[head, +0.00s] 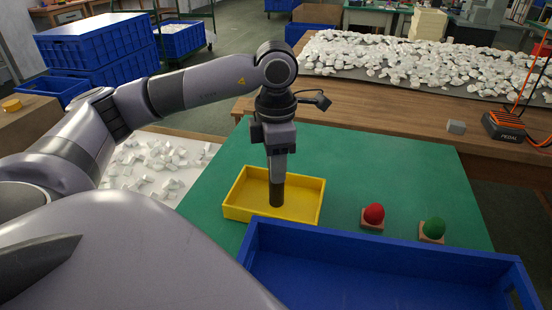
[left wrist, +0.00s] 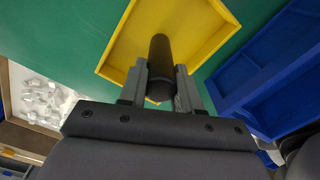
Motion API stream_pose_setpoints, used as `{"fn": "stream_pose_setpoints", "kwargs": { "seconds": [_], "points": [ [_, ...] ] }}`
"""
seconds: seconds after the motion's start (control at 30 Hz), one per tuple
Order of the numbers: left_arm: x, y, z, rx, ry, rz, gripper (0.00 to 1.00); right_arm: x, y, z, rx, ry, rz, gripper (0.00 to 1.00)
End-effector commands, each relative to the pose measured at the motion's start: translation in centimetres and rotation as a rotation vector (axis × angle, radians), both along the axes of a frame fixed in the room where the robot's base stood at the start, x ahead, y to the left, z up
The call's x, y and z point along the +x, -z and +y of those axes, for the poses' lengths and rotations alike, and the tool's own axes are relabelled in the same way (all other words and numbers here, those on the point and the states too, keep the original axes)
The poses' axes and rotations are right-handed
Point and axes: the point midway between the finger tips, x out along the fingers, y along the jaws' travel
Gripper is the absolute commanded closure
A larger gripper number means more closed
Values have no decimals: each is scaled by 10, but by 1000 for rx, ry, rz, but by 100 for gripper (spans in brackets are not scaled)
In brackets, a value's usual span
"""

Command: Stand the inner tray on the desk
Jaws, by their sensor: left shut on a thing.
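The yellow tray (head: 312,207), likely the inner tray, is level at the green mat (head: 400,165) on the desk, just behind the blue tray (head: 385,235). I cannot tell whether it rests on the mat or hangs slightly above it. A dark upright cylinder (head: 276,194) stands in its middle like a handle post. My left gripper (head: 277,180) points straight down, shut on this post. In the left wrist view, the post (left wrist: 160,55) is between the fingers, with the yellow tray (left wrist: 200,25) beyond. The join of post and tray is hidden. My right gripper is not in view.
A red ball-topped button (head: 374,214) and a green one (head: 433,229) stand right of the yellow tray. White pieces (head: 155,165) lie on the left and more (head: 420,62) at the back. A pedal box (head: 507,126) is at right. The mat's back right is clear.

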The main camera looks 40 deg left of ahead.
Motion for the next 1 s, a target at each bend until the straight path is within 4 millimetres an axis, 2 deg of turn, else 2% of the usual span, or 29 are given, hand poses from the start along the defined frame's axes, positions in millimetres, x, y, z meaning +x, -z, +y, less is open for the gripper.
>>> {"fn": "stream_pose_setpoints", "kwargs": {
  "seconds": [0.37,0.4,0.47,0.83,1.0],
  "points": [
    [0,5,0,-1,0,-1,100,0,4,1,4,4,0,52],
    [0,4,0,-1,0,-1,58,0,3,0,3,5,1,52],
    [0,3,0,-1,0,-1,42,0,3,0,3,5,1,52],
    [0,-1,0,0,0,-1,42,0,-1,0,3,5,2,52],
    [1,-27,-1,-2,1,-5,42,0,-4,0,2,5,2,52]
  ]
}}
